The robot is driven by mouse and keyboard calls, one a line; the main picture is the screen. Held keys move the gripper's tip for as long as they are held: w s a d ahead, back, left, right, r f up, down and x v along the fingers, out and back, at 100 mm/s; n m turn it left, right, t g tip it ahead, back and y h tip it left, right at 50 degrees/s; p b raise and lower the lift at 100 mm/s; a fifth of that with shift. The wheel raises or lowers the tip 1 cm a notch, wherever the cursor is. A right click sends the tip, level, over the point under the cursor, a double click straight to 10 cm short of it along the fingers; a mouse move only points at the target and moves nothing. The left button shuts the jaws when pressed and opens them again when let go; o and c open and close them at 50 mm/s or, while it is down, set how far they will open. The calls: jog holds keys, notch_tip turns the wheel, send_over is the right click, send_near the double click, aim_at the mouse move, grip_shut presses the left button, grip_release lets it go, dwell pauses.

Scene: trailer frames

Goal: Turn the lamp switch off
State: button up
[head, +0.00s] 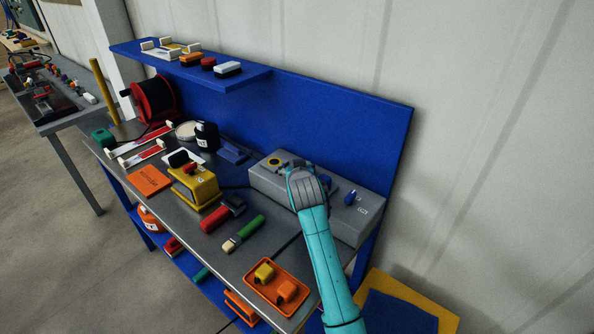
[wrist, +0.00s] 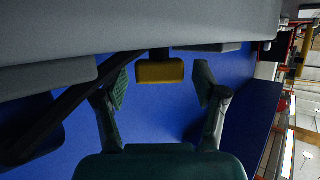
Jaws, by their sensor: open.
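A grey control box (head: 270,184) sits at the right end of the bench, with a yellow-ringed round part (head: 273,162) and a blue knob (head: 350,198) on it. Which part is the lamp switch I cannot tell for certain. In the wrist view a yellow block-shaped handle (wrist: 160,72) stands out from a grey surface (wrist: 150,25), in line with the gap between my fingers. My gripper (wrist: 160,84) is open, with a finger on each side and no visible contact with the handle. In the head view my wrist is over the box and hides part of its top and the fingers.
The bench (head: 262,240) holds a yellow device (head: 195,186), a red cylinder (head: 215,217), a green-handled brush (head: 245,233) and an orange tray (head: 277,286). A blue back panel (head: 340,120) rises behind the box, with a blue shelf (head: 255,78) to its left.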

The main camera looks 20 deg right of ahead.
jog(key=v, duration=1.1)
jog(key=shift+s, duration=0.4)
jog(key=shift+r, duration=0.1)
